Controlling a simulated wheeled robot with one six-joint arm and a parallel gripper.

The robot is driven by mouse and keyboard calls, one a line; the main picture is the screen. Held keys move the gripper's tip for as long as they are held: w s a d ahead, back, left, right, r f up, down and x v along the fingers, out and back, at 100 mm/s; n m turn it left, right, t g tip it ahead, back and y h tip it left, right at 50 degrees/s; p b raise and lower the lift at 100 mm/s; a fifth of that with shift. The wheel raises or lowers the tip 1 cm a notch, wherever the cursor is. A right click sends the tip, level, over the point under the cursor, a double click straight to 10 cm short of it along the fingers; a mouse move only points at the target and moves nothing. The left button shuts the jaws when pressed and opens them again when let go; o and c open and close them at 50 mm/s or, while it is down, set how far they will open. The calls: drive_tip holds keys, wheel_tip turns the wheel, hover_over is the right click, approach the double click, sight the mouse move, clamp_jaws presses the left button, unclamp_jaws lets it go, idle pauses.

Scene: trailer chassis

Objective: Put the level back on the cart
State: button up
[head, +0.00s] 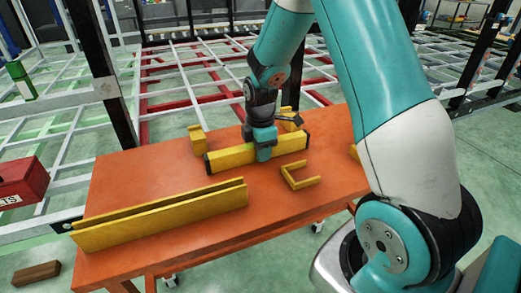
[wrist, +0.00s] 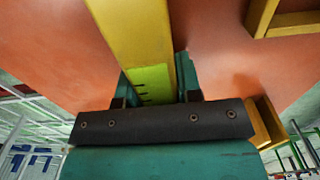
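The level (head: 230,159) is a long yellow bar with black ends and a yellow-green window. In the head view it stands on edge at the middle of the orange cart top (head: 125,185), on or just above it; I cannot tell which. My gripper (head: 264,152) reaches down over the level right of its middle. In the wrist view the level (wrist: 135,35) runs between my two fingers (wrist: 152,88), which are close against both its sides. My gripper is shut on it. The cart surface also shows in the wrist view (wrist: 50,50).
A long yellow channel (head: 165,218) lies along the cart's front left. A yellow bracket (head: 287,178) lies right of the level, and a yellow block (head: 198,140) stands behind it. A red toolbox (head: 22,180) is at far left. A red and white chassis frame (head: 185,75) stands behind.

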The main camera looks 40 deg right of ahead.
drive_tip(key=o, duration=0.4)
wheel_tip(320, 180, up, 12)
drive_tip(key=shift+f+p, duration=0.15)
drive_tip(key=shift+p, duration=0.45)
drive_tip(key=shift+s+a+r, duration=0.1)
drive_tip(key=shift+a+r, duration=0.15)
drive_tip(key=shift+r, duration=0.05)
drive_tip(key=s+a+r+m+y, duration=0.2)
drive_tip(key=s+a+r+m, duration=0.1)
drive_tip(key=s+a, duration=0.8)
drive_tip(key=s+a+r+m+y, duration=0.2)
drive_tip(key=s+a+r+m, duration=0.2)
drive_tip(key=s+a, duration=0.7)
drive_tip(key=shift+m, duration=0.4)
